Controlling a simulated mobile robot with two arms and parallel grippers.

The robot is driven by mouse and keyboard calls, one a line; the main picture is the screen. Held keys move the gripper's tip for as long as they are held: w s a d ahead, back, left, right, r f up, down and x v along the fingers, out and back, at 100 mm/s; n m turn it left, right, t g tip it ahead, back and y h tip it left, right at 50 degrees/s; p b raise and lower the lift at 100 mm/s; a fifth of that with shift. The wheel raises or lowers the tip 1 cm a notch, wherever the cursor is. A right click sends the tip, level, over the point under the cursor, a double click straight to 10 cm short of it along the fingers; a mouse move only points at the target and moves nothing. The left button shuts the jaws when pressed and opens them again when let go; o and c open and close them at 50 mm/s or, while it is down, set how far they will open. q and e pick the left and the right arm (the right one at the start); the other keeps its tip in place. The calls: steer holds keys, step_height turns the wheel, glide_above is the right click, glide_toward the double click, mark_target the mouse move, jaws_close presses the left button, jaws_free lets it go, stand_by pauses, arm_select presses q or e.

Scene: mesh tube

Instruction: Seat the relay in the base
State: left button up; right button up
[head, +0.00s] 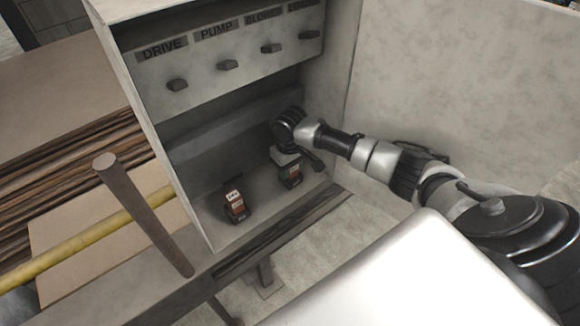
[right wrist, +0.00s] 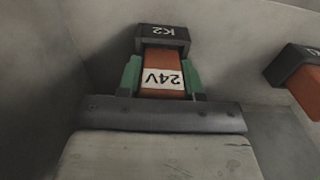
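The relay (right wrist: 161,60) is an orange block with a white "24V" label, upside down in the right wrist view. The green fingers of my right gripper (right wrist: 162,78) lie against both its sides, and the gripper looks shut on it. The dark base (right wrist: 163,36) marked "K2" is directly at the relay's far end. I cannot tell whether the relay is fully in it. In the head view my right gripper (head: 288,168) is low inside the cabinet, its hand hiding most of the relay. My left gripper is not in view.
A second orange-red relay in a dark base (head: 236,207) stands to the left on the cabinet floor; part of it shows at the right wrist view's right edge. The cabinet's upper panel (head: 215,60) carries several knobs. A brown post (head: 145,215) and yellow pipe (head: 100,232) are outside, left.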

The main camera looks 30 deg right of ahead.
steer(key=o, duration=0.4)
steer(key=shift+s+f, duration=0.4)
steer(key=shift+f, duration=0.3)
steer(key=shift+o, duration=0.2)
steer(key=shift+a, duration=0.15)
steer(key=shift+w+r, duration=0.15)
steer(key=shift+r, duration=0.25)
steer(key=r+p, duration=0.2)
steer(key=p, duration=0.1)
steer(key=r+p, duration=0.6)
steer(key=shift+w+r, duration=0.2)
steer(key=shift+w, duration=0.05)
steer(key=shift+f, duration=0.1)
